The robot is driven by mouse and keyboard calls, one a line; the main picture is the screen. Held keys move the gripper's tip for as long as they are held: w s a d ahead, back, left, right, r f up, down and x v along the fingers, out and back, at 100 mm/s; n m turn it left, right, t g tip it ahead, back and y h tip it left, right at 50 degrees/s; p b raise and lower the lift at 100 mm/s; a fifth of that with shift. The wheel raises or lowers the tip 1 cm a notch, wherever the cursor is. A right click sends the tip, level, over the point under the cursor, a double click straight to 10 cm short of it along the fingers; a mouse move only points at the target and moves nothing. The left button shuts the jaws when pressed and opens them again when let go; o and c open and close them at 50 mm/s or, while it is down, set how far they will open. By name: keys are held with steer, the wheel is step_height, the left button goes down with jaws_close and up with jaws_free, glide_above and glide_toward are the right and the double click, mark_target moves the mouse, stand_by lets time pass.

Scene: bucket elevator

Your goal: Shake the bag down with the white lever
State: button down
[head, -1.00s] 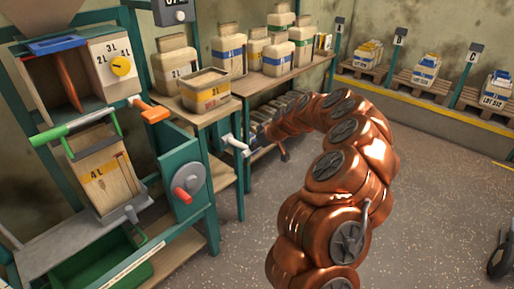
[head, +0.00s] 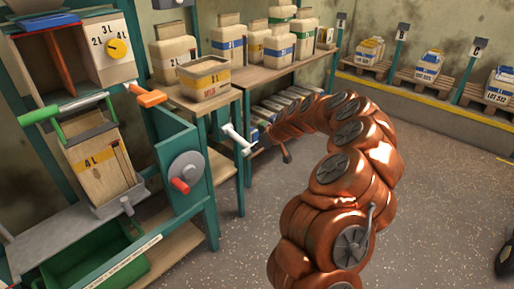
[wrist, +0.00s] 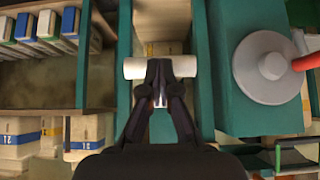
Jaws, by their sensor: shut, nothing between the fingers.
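The white lever (head: 236,138) sticks out beside the green frame, right of the grey disc. In the wrist view its white crossbar (wrist: 133,68) lies straight ahead of my gripper (wrist: 160,100). My gripper's dark fingers are shut with nothing between them, and their tips overlap the crossbar in the picture. I cannot tell whether they touch it. In the head view the gripper is small and mostly hidden by my arm. The tan bag marked 4 L (head: 93,166) stands upright, slightly tilted, under the green-handled clamp (head: 68,107), on a grey support.
The grey disc with a red knob (head: 186,170) is on the green panel close left of the lever. An orange handle (head: 150,96) is above it. A wooden shelf (head: 300,66) with several containers stands behind.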

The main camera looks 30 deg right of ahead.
steer(key=s+f+v, duration=0.2)
steer(key=v, duration=1)
steer(key=shift+s+d+r+p, duration=0.3)
steer(key=shift+d+r, duration=0.05)
steer(key=shift+d, duration=0.1)
